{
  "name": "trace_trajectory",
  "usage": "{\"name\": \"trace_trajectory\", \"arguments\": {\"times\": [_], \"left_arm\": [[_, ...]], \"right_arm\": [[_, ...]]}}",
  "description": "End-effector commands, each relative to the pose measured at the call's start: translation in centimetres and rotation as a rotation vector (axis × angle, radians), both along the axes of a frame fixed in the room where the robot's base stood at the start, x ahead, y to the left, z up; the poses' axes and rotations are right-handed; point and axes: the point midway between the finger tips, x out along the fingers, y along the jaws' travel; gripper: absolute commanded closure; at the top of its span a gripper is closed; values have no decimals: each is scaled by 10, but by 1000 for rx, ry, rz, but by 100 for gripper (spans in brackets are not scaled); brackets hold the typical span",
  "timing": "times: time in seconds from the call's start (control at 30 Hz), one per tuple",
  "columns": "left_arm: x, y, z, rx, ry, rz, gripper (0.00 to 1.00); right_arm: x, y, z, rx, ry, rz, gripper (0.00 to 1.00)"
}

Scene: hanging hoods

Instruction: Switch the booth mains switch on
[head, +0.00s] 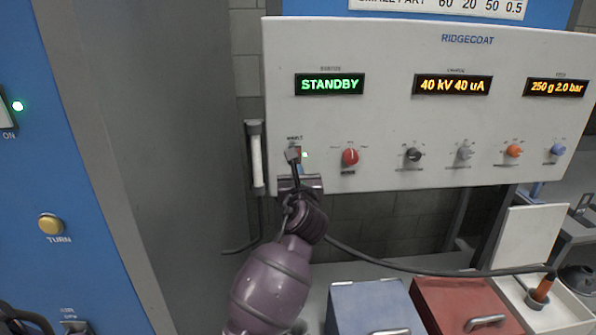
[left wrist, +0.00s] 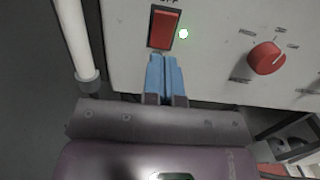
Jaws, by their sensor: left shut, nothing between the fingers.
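A red rocker switch (left wrist: 162,27) sits in a dark frame on the pale control panel, at the top of the left wrist view. A small lit green lamp (left wrist: 183,33) is just right of it. A label above the rocker is cut off but seems to end in "OFF". My left gripper (left wrist: 165,62) is shut and empty, its blue fingertips just below the rocker's lower edge. I cannot tell whether they touch it. In the head view my left gripper (head: 298,168) is at the panel's lower left and partly hides the switch.
The control panel (head: 400,60) shows STANDBY and has a red knob (head: 350,157) right of the switch. A white vertical tube (head: 256,160) stands close on the left. A blue cabinet (head: 90,180) has a lit green lamp by "ON". Blue and red boxes (head: 370,308) lie below.

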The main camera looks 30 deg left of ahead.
Motion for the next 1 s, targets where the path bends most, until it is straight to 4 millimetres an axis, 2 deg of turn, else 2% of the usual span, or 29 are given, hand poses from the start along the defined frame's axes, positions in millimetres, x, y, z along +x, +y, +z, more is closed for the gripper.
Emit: {"name": "trace_trajectory", "arguments": {"times": [0.07, 0.3, 0.5, 0.7, 1.0], "left_arm": [[-1, 0, -1, 0, 1, -1, 100], [-42, -31, -7, -2, 1, -1, 100], [-66, -50, -9, -2, 1, -2, 100], [-78, -58, -10, -1, 1, -1, 100], [-79, -59, -10, -1, 1, -1, 100]], "right_arm": [[-1, 0, 2, 0, 1, 0, 57], [0, -2, -4, -4, -5, 2, 57], [8, 2, 2, 3, -28, 3, 57], [8, 2, 2, 2, -30, 3, 57], [7, 2, 0, 1, -24, 3, 57]]}}
